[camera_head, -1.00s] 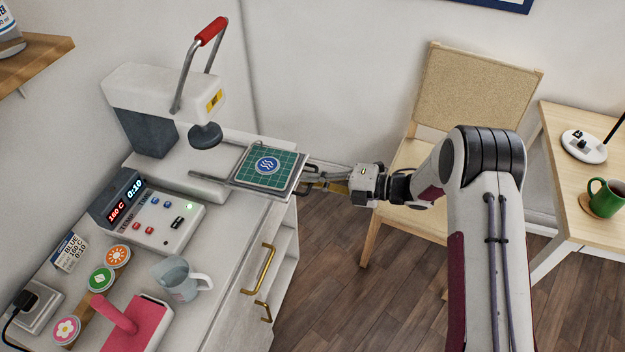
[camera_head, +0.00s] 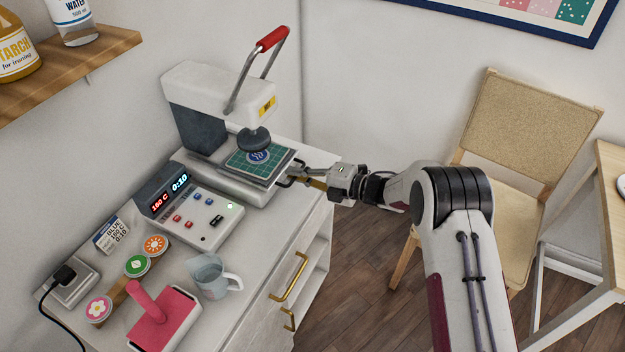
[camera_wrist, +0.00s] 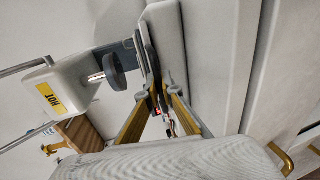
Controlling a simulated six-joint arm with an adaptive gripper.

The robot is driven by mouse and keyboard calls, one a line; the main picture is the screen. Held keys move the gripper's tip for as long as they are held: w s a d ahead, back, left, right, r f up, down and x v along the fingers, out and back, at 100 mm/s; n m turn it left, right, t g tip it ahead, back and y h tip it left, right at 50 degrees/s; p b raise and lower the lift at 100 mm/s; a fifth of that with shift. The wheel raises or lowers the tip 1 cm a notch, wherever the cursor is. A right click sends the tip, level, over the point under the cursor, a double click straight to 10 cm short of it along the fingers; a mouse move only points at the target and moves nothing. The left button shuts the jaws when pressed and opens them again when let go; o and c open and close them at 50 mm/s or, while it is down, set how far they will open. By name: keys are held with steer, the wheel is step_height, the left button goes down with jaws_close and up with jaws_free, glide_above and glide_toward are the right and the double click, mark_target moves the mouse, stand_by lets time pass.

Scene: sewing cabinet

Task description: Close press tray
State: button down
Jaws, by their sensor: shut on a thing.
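The heat press (camera_head: 222,92) stands on the cabinet top, white and grey, with its red-tipped lever (camera_head: 270,40) raised. Its press tray (camera_head: 262,164) carries a green gridded mat with a blue round patch and now sits beneath the dark round press head (camera_head: 254,139). In the wrist view the press head (camera_wrist: 115,72) shows left of the tray edge. My gripper (camera_head: 300,173) reaches in from the right and is shut on the tray's handle at its right end. The handle is mostly hidden by the fingers.
A control box (camera_head: 190,207) reads 160 C and 0:10. A chair (camera_head: 525,150) stands behind my arm.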

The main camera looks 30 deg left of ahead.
steer(key=shift+a+r, duration=0.1)
steer(key=shift+a, duration=0.35)
steer(key=c, duration=2.2)
jaws_free()
steer(key=shift+a, duration=0.1)
steer(key=shift+c, duration=0.2)
steer(key=shift+d, duration=0.2)
steer(key=v, duration=1.1)
steer(key=shift+d, duration=0.35)
